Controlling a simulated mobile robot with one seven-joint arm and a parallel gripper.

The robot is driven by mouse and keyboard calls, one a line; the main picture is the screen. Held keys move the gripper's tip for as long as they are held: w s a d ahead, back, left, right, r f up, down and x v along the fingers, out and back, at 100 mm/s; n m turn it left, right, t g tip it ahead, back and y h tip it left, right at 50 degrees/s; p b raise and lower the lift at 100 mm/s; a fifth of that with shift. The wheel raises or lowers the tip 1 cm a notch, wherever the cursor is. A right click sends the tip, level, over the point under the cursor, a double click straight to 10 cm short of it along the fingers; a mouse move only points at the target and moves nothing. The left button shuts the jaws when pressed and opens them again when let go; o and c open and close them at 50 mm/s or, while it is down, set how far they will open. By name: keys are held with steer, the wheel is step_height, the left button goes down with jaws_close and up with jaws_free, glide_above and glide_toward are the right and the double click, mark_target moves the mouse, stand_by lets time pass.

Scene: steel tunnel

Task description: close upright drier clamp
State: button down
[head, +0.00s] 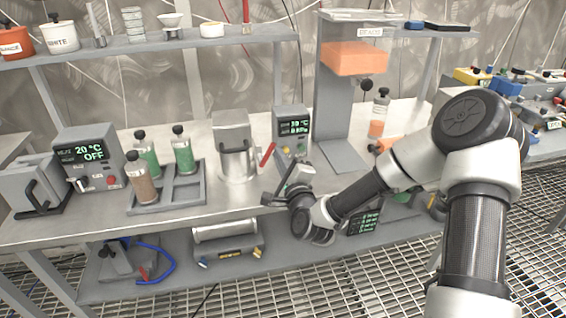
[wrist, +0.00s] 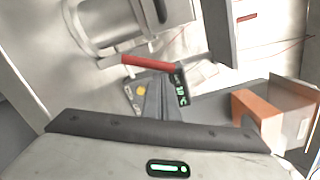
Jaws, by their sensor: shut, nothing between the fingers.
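The upright drier looks like the silver cylinder with a grey box-shaped top (head: 235,145), standing on the steel bench left of centre in the head view. A red lever (head: 267,154), likely its clamp handle, sticks out on its right side. In the wrist view the red lever (wrist: 150,64) lies across the upper middle, just beyond my fingers, next to the round metal body (wrist: 110,25). My gripper (head: 288,172) is shut and empty, in front of and slightly right of the lever. Its fingers (wrist: 152,95) look apart from the lever, though the gap is hard to judge.
A control box with a green display (head: 293,126) stands close behind my gripper. A rack (head: 168,193) of bottles stands left of the drier. A tall grey stand (head: 340,110) with an orange hopper is to the right. A shelf (head: 150,47) crosses above the bench.

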steer(key=n, duration=0.1)
steer(key=a+r+n+b, duration=0.1)
steer(key=n, duration=0.1)
steer(key=a+n, duration=0.1)
steer(key=n, duration=0.1)
steer(key=shift+s+a+r, duration=0.1)
steer(key=shift+s+r, duration=0.15)
steer(key=shift+s, duration=0.1)
steer(key=shift+n, duration=0.3)
steer(key=shift+w+b, duration=0.1)
steer(key=shift+b, duration=0.2)
